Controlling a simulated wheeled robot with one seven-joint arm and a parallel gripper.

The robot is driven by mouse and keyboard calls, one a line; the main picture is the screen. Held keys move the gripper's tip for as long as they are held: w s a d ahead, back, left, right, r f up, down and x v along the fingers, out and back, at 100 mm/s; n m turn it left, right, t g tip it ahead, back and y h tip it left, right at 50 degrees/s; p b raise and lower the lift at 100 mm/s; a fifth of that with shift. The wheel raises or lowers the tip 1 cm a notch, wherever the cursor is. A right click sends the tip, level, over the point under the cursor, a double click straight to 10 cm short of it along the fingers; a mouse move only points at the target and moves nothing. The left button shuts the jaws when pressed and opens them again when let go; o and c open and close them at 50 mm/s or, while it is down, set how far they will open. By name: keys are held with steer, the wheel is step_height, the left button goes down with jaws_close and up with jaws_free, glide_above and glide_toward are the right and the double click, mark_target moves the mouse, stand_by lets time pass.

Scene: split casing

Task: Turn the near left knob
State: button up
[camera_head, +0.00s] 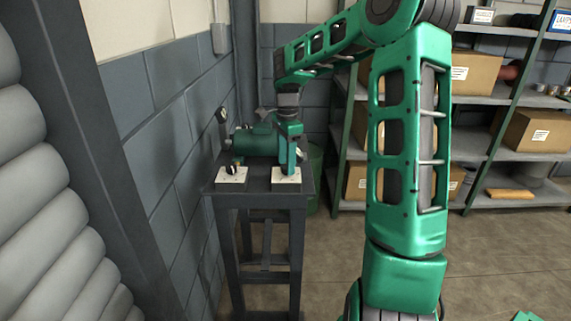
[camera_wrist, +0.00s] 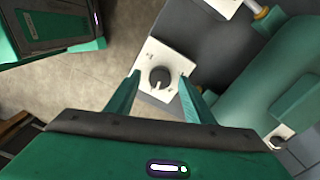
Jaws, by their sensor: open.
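The near left knob (camera_head: 233,169) is dark and sits on a white plate (camera_head: 232,178) at the near left of a dark table. A second white plate (camera_head: 286,178) is at the table's near right. My gripper (camera_head: 288,160) is over this near right plate, apart from the near left knob. In the wrist view my open fingers (camera_wrist: 158,90) straddle a dark round knob (camera_wrist: 159,78) on a white plate (camera_wrist: 150,58), with nothing clearly held. Contact cannot be told. Part of another white plate (camera_wrist: 222,5) shows at the top edge.
A green cylindrical machine (camera_head: 255,142) lies behind the near plates and shows close beside my gripper. Another white plate with a knob (camera_wrist: 278,141) is at the right in the wrist view. A block wall borders the table's left; shelves (camera_head: 470,120) with boxes stand at right.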

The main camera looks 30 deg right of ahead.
steer(key=shift+f, duration=0.5)
